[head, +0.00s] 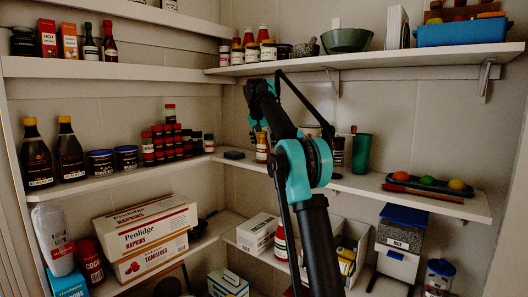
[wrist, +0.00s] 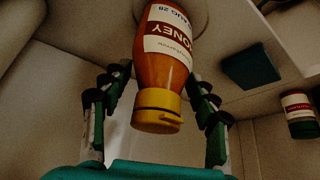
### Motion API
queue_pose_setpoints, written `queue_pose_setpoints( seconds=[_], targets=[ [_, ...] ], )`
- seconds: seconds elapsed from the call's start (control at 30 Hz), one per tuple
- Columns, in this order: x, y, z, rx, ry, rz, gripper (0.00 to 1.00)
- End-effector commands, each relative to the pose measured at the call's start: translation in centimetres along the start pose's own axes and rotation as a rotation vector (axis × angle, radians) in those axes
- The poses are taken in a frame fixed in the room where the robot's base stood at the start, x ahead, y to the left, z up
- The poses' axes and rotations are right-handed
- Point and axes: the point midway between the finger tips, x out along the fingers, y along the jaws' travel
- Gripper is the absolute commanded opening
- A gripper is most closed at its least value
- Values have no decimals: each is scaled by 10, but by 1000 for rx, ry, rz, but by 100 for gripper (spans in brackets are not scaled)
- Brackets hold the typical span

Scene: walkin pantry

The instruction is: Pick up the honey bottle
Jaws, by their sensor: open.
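The honey bottle (wrist: 168,65) is amber with a white label reading HONEY and a yellow cap. In the wrist view it appears cap-down, between the two fingers of my gripper (wrist: 160,80). The fingers are open, one on each side, and a gap shows beside the cap. Contact higher up on the bottle is hard to tell. In the head view the honey bottle (head: 261,151) is small, on the middle shelf near the corner, just below my gripper (head: 257,127). My arm reaches in front of the shelf and hides part of it.
A dark green box (head: 234,155) lies left of the bottle on the middle shelf (head: 352,183). Several small red-lidded jars (head: 165,140) are stacked further left. A teal cup (head: 361,154) stands to the right, beyond my arm. The upper shelf (head: 400,58) overhangs this space.

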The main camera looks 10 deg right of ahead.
Motion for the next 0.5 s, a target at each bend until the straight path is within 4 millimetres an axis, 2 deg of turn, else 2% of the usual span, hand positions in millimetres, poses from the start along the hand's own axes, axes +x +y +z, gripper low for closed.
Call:
queue_pose_setpoints(
  seconds=[0.07, 0.4, 0.43, 0.5],
  targets=[
    [0, 0, 0, 0, 0, 0, 45],
    [0, 0, 0, 0, -1, 0, 3],
    [0, 0, 0, 0, -1, 0, 0],
    [0, 0, 0, 0, -1, 0, 0]
  ],
)
